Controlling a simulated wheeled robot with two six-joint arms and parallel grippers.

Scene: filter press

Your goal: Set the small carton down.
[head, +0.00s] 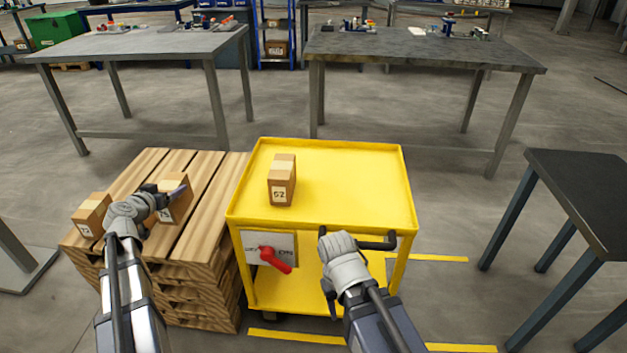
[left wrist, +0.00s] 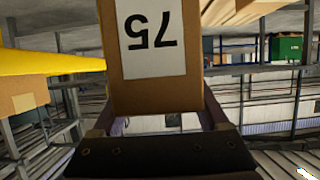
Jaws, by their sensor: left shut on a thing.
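My left gripper (head: 168,198) is over the pallet and shut on a small brown carton (head: 181,207). In the left wrist view, the held carton (left wrist: 158,85) is between the two fingers, its white label with "75" upside down in the picture. I cannot tell whether its underside touches the pallet (head: 204,222). My right gripper (head: 334,240) is at the dark handle of the yellow trolley (head: 390,193); its fingers are not clear enough to tell their state.
Another carton (head: 90,215) stands on the pallet's left side. A labelled carton (head: 282,180) stands on the trolley top, whose right half is clear. Pallet boards between the held carton and the trolley are bare. A dark table (head: 590,190) stands at the right.

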